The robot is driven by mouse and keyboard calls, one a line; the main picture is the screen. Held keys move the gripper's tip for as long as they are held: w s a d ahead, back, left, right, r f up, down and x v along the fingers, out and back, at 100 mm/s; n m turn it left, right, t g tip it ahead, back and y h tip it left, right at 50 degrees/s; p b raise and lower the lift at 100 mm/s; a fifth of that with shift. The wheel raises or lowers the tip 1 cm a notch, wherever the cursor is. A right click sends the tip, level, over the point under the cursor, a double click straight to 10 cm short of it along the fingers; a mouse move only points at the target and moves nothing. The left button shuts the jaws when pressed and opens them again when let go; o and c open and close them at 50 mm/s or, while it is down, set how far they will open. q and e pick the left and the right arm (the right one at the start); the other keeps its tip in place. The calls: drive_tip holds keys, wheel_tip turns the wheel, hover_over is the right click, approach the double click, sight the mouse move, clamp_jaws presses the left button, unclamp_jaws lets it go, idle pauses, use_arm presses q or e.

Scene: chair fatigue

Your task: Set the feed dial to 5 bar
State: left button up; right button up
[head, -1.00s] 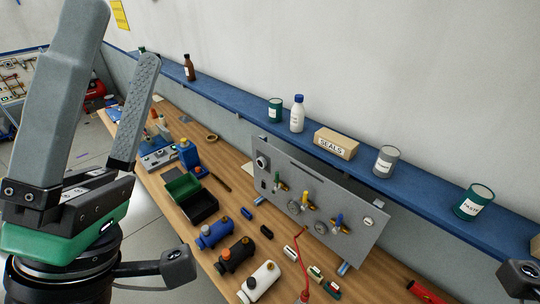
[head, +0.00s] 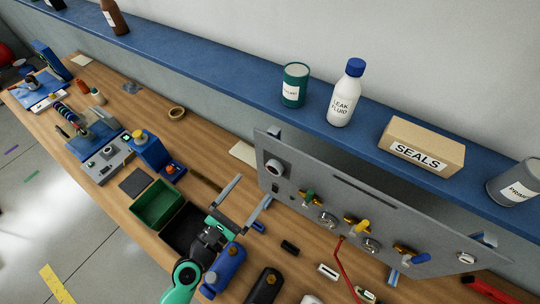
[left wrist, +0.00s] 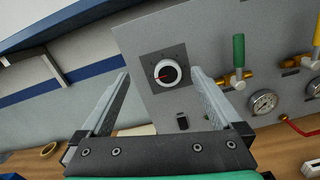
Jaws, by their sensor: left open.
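The feed dial (head: 275,168) is a round knob at the left end of the grey upright panel (head: 345,203). In the left wrist view the dial appears between the fingertips, with no contact visible. My right gripper is not in view.
Right of the dial are green, yellow and blue valve handles (head: 363,228) and gauges (head: 328,219). Green and black bins (head: 158,203) and a blue cylinder (head: 225,267) lie near my left arm. A blue shelf (head: 230,85) with bottles and a SEALS box (head: 421,146) runs behind.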

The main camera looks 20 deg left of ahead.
sight(273, 170)
use_arm(q)
wheel_tip(273, 170, down, 4)
drive_tip(key=s, duration=0.2)
drive_tip(key=shift+g, duration=0.3)
drive_tip(key=w, duration=0.3)
drive_tip(key=w+d, duration=0.1)
drive_tip(key=w, duration=0.3)
drive_tip(key=w+d+b, duration=0.1)
drive_tip(key=w, duration=0.3)
drive_tip(key=shift+w+d+r, duration=0.1)
drive_tip(key=shift+w+r, duration=0.1)
drive_tip(key=c, duration=1.4)
